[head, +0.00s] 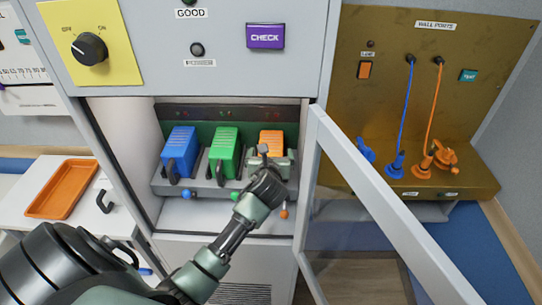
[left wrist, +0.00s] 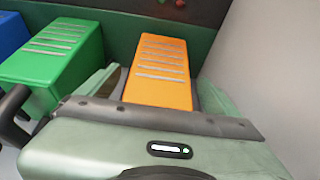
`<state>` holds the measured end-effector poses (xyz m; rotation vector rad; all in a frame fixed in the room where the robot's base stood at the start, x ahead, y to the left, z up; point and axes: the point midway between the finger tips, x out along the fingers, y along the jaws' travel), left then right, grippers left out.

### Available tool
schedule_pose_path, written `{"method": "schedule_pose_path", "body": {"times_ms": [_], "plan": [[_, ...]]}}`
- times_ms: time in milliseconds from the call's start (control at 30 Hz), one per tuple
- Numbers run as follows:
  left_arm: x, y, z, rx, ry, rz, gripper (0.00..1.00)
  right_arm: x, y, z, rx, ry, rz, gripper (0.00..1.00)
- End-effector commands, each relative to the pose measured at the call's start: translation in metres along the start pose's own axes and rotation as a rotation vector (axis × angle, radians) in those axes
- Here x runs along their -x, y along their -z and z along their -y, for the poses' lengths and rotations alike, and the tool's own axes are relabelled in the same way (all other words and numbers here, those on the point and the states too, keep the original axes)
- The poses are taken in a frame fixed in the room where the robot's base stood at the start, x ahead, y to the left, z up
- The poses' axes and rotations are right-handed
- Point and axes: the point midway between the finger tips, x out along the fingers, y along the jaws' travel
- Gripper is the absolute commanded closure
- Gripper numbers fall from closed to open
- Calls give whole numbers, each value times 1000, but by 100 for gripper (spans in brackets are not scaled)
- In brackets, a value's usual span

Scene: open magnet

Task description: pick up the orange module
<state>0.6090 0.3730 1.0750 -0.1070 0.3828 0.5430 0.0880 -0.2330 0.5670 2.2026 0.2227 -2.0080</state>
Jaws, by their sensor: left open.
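The orange module (head: 271,139) sits in the right slot of a grey rack inside the open cabinet. Its ridged top also shows in the left wrist view (left wrist: 160,72). My left gripper (head: 268,161) is open at the front of the orange module. In the left wrist view its fingers (left wrist: 157,90) lie on either side of the module, with no clear grip on it. The gripper hides the module's lower front and any handle there. My right gripper is not in view.
A green module (head: 223,147) and a blue module (head: 180,147) stand left of the orange one. The cabinet's right wall (left wrist: 262,75) is close. The glass door (head: 385,190) hangs open at right. An orange tray (head: 62,190) lies on the left counter.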

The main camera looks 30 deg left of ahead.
Motion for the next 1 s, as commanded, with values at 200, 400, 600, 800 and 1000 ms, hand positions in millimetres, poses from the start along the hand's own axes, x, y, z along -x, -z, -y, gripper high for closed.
{"method": "schedule_pose_path", "body": {"times_ms": [200,400,600,800,1000], "plan": [[-1,0,0,0,0,0,6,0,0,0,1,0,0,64],[-1,0,0,0,0,0,59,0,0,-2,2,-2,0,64],[0,-2,0,1,1,4,98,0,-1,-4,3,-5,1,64],[0,-2,0,1,1,4,98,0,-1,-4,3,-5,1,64],[3,-12,0,2,2,7,98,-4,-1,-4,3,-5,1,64]]}}
